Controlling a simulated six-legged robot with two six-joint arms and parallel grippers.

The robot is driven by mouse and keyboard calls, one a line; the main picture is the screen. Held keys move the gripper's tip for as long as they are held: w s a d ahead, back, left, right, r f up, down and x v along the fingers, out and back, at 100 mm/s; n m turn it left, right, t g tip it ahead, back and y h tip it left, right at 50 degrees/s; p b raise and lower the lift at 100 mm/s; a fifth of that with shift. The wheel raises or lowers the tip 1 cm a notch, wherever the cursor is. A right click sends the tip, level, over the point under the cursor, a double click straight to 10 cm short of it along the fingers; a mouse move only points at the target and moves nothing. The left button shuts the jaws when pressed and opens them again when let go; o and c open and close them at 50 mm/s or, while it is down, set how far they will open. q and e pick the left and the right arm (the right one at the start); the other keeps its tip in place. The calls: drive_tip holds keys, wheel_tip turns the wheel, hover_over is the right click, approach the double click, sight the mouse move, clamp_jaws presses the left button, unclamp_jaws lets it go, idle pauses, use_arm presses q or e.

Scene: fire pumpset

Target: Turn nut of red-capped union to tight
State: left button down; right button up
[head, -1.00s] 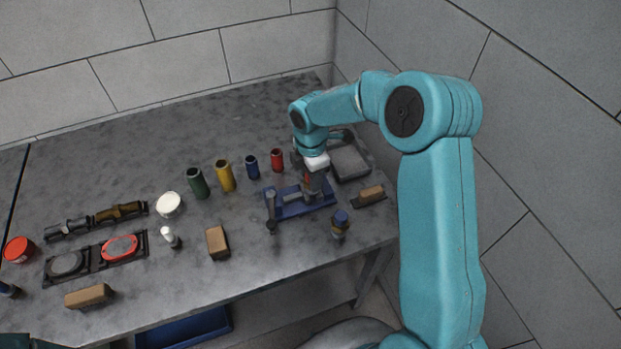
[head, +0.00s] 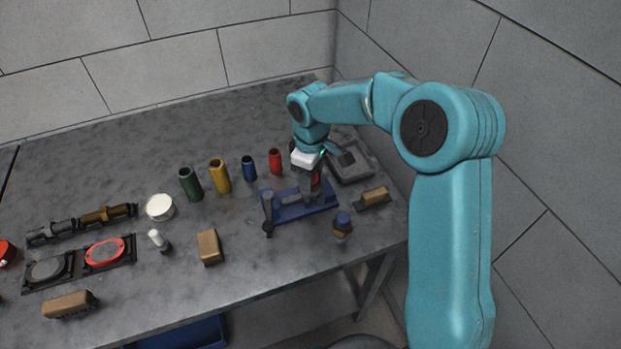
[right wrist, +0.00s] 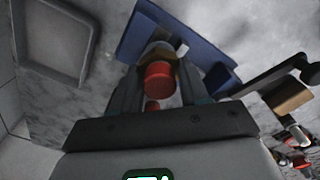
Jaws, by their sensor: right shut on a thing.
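The red-capped union stands on the blue fixture (head: 287,214) at the right of the bench. In the right wrist view its red cap (right wrist: 158,78) sits between my fingers, with the tan nut (right wrist: 157,49) beyond it at the fingertips. My right gripper (head: 312,190) points down over the fixture and is shut on the union's nut. It also shows in the right wrist view (right wrist: 160,68). The fingers hide much of the union in the head view. The nut's tightness cannot be seen. My left gripper is not in view.
A blue-capped fitting (head: 343,223) and a brown block (head: 373,198) stand right of the fixture. A grey tray (head: 351,170) lies behind. Red (head: 275,161), blue (head: 249,168), yellow (head: 220,176) and green (head: 191,184) cylinders stand left. Walls close in behind and right.

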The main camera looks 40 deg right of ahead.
drive_tip(key=m, duration=0.2)
drive_tip(key=m+b, duration=0.1)
drive_tip(key=m, duration=0.1)
drive_tip(key=m+b, duration=0.1)
drive_tip(key=m, duration=0.1)
drive_tip(key=shift+s+f, duration=0.2)
drive_tip(key=shift+f, duration=0.15)
drive_tip(key=m+b, duration=0.2)
drive_tip(key=m, duration=0.3)
drive_tip(key=shift+r+m, duration=0.1)
drive_tip(key=shift+m, duration=0.3)
drive_tip(key=o, duration=1.1)
drive_tip(key=shift+c, duration=0.2)
drive_tip(key=shift+w+r, duration=0.1)
drive_tip(key=shift+r, duration=0.55)
wheel_tip(320, 180, up, 15)
drive_tip(key=p, duration=0.1)
drive_tip(key=shift+a+r+p, duration=0.15)
drive_tip(key=shift+a+p, duration=0.1)
drive_tip(key=shift+p, duration=0.1)
